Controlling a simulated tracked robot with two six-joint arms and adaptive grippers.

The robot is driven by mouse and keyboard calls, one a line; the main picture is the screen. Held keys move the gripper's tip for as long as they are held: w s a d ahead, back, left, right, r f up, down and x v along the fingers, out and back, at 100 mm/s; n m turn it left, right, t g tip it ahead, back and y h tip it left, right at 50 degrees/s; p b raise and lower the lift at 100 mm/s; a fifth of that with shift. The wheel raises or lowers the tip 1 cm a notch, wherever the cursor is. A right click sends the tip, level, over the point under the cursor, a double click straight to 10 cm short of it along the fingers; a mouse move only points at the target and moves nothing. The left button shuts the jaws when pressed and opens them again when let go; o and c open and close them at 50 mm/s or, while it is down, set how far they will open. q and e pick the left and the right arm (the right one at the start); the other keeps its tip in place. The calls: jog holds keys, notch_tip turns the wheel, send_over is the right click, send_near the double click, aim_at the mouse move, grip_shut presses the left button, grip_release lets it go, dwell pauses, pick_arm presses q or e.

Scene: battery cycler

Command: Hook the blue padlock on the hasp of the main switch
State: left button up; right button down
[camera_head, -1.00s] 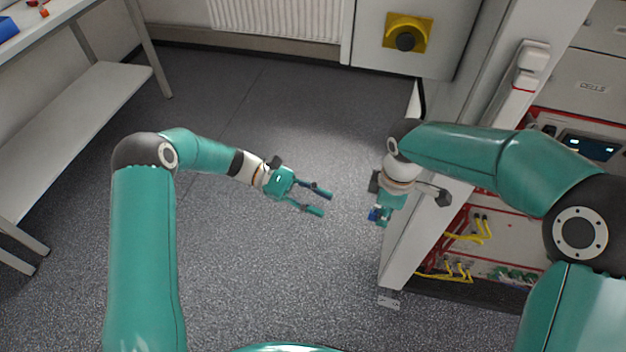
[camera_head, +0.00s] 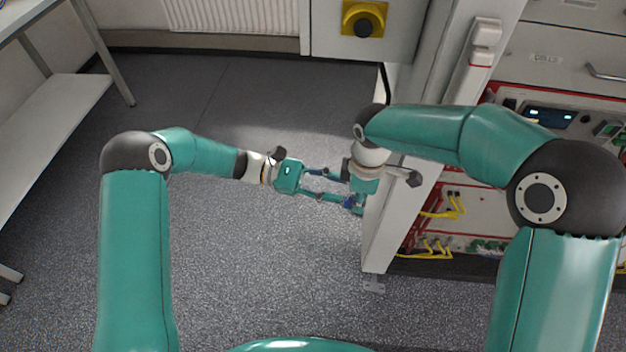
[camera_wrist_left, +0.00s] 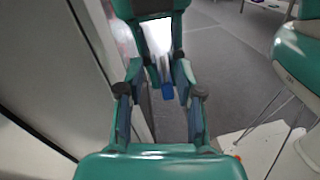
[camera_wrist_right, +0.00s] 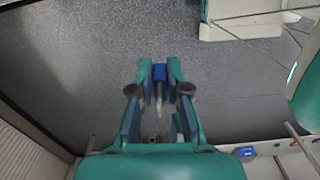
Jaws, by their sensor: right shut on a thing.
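The blue padlock (camera_wrist_right: 159,72) is between the fingertips of my right gripper (camera_wrist_right: 160,66), which is shut on it. Its grey shackle (camera_wrist_right: 159,100) shows between the fingers in the right wrist view. My left gripper (camera_head: 344,188) is open and points right in the head view, its fingertips close to my right gripper (camera_head: 357,208). In the left wrist view the blue padlock (camera_wrist_left: 167,91) appears between the spread left fingers (camera_wrist_left: 158,75); contact cannot be told. The main switch (camera_head: 363,19) is a yellow plate with a dark knob on a grey cabinet at the top. Its hasp cannot be made out.
A white cabinet post (camera_head: 388,225) stands just right of both grippers. Behind it is an open rack with yellow cables (camera_head: 440,250). A bench with a lower shelf (camera_head: 50,130) stands at the far left. The grey floor (camera_head: 240,260) is clear.

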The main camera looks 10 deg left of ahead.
pick_arm(q)
jog(key=shift+s+d, duration=0.1)
jog(key=shift+d, duration=0.6)
grip_shut()
pick_arm(e)
jog(key=c, duration=1.1)
grip_release()
jog(key=shift+o, duration=0.2)
